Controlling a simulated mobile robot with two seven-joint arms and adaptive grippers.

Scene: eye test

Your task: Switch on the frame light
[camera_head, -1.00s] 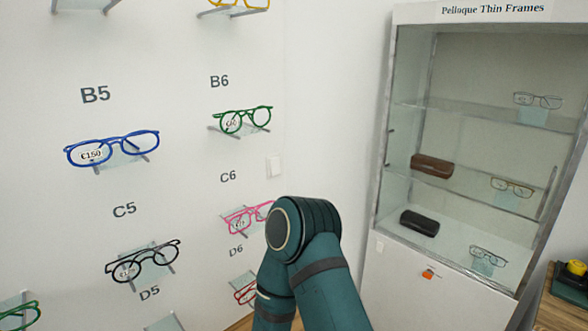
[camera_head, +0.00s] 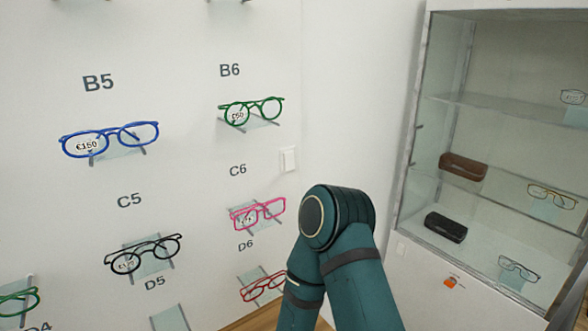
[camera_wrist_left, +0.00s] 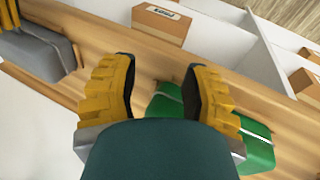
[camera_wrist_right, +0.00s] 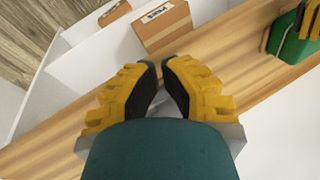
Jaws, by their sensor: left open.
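A white wall switch (camera_head: 288,159) sits on the wall right of the C6 label, near the wall corner. A small pale plate (camera_head: 401,247), too small to identify, is on the display cabinet's lower left front. Neither gripper shows in the head view. In the left wrist view my left gripper (camera_wrist_left: 160,82) is open with nothing between its yellow fingers, above a wooden surface. In the right wrist view my right gripper (camera_wrist_right: 159,68) has its fingertips almost together, with nothing visible between them. Both grippers are far from the switch.
Glasses on wall shelves include blue (camera_head: 109,140), green (camera_head: 251,111) and pink (camera_head: 257,215) pairs. The glass cabinet (camera_head: 410,155) stands right, with an orange tag (camera_head: 451,282) below. Wrist views show a cardboard box (camera_wrist_left: 161,24) and a green object (camera_wrist_left: 255,145). My arm blocks the lower middle.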

